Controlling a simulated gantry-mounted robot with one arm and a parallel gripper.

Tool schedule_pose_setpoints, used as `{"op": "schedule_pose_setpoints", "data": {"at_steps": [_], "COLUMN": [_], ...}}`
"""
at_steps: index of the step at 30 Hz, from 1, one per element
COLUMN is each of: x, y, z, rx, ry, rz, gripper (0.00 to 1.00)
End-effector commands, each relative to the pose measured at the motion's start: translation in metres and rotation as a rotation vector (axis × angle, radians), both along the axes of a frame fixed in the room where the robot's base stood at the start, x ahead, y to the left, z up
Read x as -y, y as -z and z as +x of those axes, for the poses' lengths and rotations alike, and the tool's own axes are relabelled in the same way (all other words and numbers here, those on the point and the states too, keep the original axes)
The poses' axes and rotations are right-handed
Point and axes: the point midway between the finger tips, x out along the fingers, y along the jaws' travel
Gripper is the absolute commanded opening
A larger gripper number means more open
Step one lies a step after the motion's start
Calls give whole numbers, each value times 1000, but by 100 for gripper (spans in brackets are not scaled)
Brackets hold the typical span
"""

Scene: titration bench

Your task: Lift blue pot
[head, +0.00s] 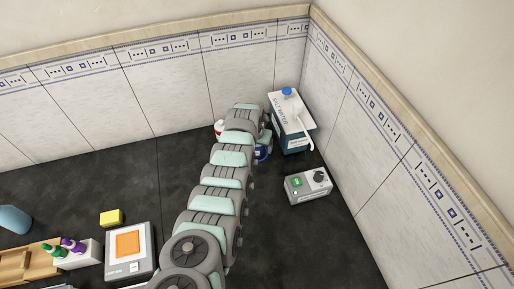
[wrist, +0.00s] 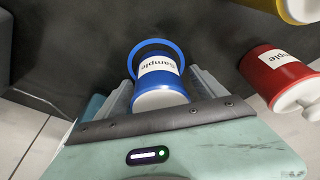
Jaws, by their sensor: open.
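The blue pot (wrist: 160,82) has a white label reading "Sample" and a white top facing the wrist camera. In the wrist view it stands between the two spread fingers of my gripper (wrist: 164,92), which is open. I cannot tell whether either finger touches it. In the head view only a small part of the blue pot (head: 262,154) shows beside my arm, which hides the rest.
A red pot (wrist: 275,75) stands to the right in the wrist view, with a yellow one (wrist: 298,10) beyond. In the head view, the saltwater container (head: 291,120) and a grey device with a knob (head: 308,185) are close on the right.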

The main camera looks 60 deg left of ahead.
Motion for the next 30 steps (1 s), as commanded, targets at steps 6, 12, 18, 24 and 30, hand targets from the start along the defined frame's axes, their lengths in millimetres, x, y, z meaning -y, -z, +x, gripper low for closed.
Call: {"op": "schedule_pose_setpoints", "data": {"at_steps": [6,12,18,24,30], "x": [0,0,0,0,0], "y": [0,0,0,0,0], "z": [0,0,0,0,0], "rx": [0,0,0,0,0], "ry": [0,-1,0,-1,0], "rz": [0,0,0,0,0], "gripper": [78,62,45,29,13]}}
